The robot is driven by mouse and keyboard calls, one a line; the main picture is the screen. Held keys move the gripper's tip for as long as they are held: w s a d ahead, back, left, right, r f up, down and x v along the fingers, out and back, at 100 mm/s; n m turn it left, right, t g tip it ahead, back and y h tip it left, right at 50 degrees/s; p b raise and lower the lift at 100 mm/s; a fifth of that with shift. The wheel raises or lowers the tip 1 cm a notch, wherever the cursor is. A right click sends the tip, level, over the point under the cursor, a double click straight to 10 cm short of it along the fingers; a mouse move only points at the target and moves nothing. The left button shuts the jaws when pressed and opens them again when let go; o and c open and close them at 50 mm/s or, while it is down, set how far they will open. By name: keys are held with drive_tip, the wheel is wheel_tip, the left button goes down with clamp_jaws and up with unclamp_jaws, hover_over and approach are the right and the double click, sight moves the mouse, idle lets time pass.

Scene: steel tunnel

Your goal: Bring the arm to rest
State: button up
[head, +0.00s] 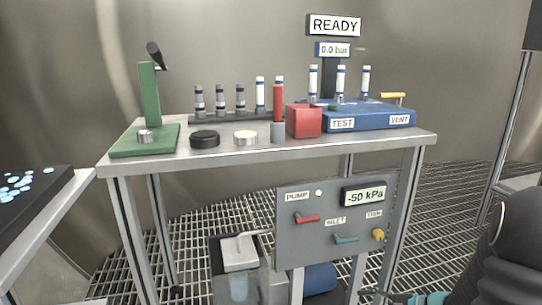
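A dark rounded part of my arm fills the lower right corner of the head view. Small dark and teal pieces show beside it at the bottom edge, too cut off to make out. I cannot pick out my gripper or its fingertips in this view, so whether it holds anything is hidden. The visible part of my arm is in front of and to the right of the steel table (300,153), apart from the things on top of it.
The table bears a green press (149,100), black (205,139) and white round pieces (246,138), a rack of vials (230,119), a red block (304,121) and a blue test unit (370,118). A pump panel (335,260) hangs below. A dark-topped bench (40,205) stands left.

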drive_tip(key=s+a+r+n+g+h+p, duration=0.25)
drive_tip(key=s+r+n, duration=0.2)
drive_tip(key=s, duration=0.25)
drive_tip(key=s+a+r+n+g+h+p, duration=0.1)
drive_tip(key=s+a+r+n+g+h, duration=0.1)
drive_tip(key=s+r+n+g+h, duration=0.25)
drive_tip(key=s+a+r+n+t+h+p, duration=0.1)
drive_tip(key=s+r+n+t+p, duration=0.1)
drive_tip(key=r, duration=0.4)
drive_tip(key=s+a+r+n+t+h+p, duration=0.1)
drive_tip(key=s+a+r+n+t+p, duration=0.1)
drive_tip(key=r, duration=0.4)
drive_tip(key=s+a+r+n+t+p, duration=0.1)
drive_tip(key=s+r+n+p, duration=0.1)
drive_tip(key=s+r, duration=0.2)
wheel_tip(320, 180, up, 2)
drive_tip(key=shift+s+a+r+t+h, duration=0.2)
drive_tip(key=shift+s+a+t+h, duration=0.1)
drive_tip(key=shift+s+t+h, duration=0.1)
idle(1.2)
